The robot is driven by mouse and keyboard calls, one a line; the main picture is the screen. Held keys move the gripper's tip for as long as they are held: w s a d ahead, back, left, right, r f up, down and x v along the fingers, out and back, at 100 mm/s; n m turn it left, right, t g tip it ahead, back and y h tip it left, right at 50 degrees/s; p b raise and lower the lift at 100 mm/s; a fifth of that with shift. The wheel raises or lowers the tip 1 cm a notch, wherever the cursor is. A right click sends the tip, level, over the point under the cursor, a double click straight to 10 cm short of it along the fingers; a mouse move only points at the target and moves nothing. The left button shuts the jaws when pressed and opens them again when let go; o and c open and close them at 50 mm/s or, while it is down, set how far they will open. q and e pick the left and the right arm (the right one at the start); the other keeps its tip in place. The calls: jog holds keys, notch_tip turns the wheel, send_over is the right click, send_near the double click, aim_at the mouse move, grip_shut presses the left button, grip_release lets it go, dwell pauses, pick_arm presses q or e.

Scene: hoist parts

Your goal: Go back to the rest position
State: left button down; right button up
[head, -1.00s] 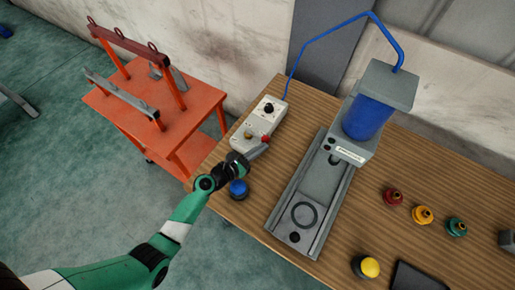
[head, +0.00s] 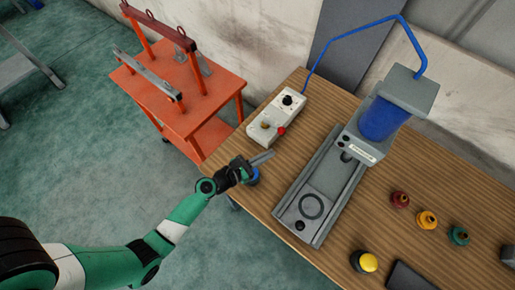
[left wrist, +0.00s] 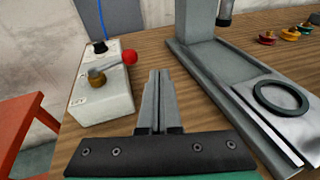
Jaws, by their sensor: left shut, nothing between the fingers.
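My left gripper (head: 262,158) is shut and empty, above the left front part of the wooden table (head: 290,262). It also shows in the left wrist view (left wrist: 158,76), its two fingers together. In the head view it is between the white control box (head: 290,103) and the grey press-like machine (head: 318,205), apart from both as far as I can tell. The control box (left wrist: 112,100) has a red knob and a brass-coloured knob. My right gripper is not in view.
An orange cart (head: 178,118) with a lifting beam (head: 160,26) on it stands left of the table. Red (head: 400,199), yellow (head: 427,219) and green (head: 459,236) knobs, a yellow button (head: 364,262) and a dark flat pad (head: 408,277) lie on the table at right.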

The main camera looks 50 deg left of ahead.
pick_arm(q)
jog(key=s, duration=0.2)
jog(key=s+d+r, duration=0.1)
jog(key=s+d, duration=0.1)
jog(key=s, duration=0.1)
jog(key=shift+s+d+r+p, duration=0.15)
jog(key=shift+s+r+p, duration=0.05)
jog(key=shift+s+p, duration=0.2)
jog(key=shift+w, duration=0.1)
